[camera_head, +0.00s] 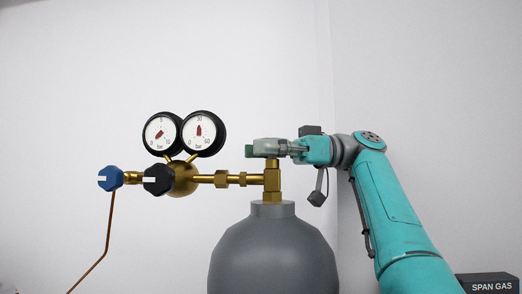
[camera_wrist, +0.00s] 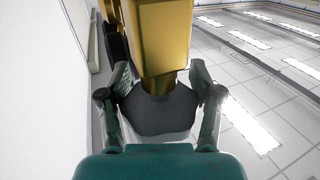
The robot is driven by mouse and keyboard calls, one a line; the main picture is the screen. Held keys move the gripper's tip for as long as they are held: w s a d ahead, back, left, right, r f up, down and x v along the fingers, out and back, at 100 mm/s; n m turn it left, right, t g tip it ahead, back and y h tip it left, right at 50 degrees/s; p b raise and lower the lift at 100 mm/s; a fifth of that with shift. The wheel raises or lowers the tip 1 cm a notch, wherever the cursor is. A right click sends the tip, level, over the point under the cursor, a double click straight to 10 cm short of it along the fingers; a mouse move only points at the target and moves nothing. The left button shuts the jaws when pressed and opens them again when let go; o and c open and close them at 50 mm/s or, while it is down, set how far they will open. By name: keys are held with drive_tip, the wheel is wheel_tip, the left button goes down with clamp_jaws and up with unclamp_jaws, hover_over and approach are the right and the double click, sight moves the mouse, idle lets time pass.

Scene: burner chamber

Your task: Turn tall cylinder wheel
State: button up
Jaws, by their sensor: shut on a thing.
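The tall grey cylinder (camera_head: 272,252) stands upright in the head view, with a brass valve (camera_head: 272,180) on its neck. My gripper (camera_head: 258,149) reaches in from the right, level, at the top of this valve. In the wrist view the fingers of my gripper (camera_wrist: 162,74) stand on both sides of the brass valve (camera_wrist: 165,35).
Left of the valve, a brass regulator (camera_head: 183,179) carries two round gauges (camera_head: 161,133) (camera_head: 203,132), a black knob (camera_head: 157,180) and a blue knob (camera_head: 110,179). A thin copper pipe (camera_head: 106,236) runs down. A "SPAN GAS" sign (camera_head: 490,285) is at lower right. White walls stand behind.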

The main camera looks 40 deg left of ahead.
drive_tip(key=o, duration=1)
drive_tip(key=shift+w+m+t+y, duration=0.1)
drive_tip(key=shift+m+t+y, duration=0.4)
drive_tip(key=shift+m+y, duration=0.1)
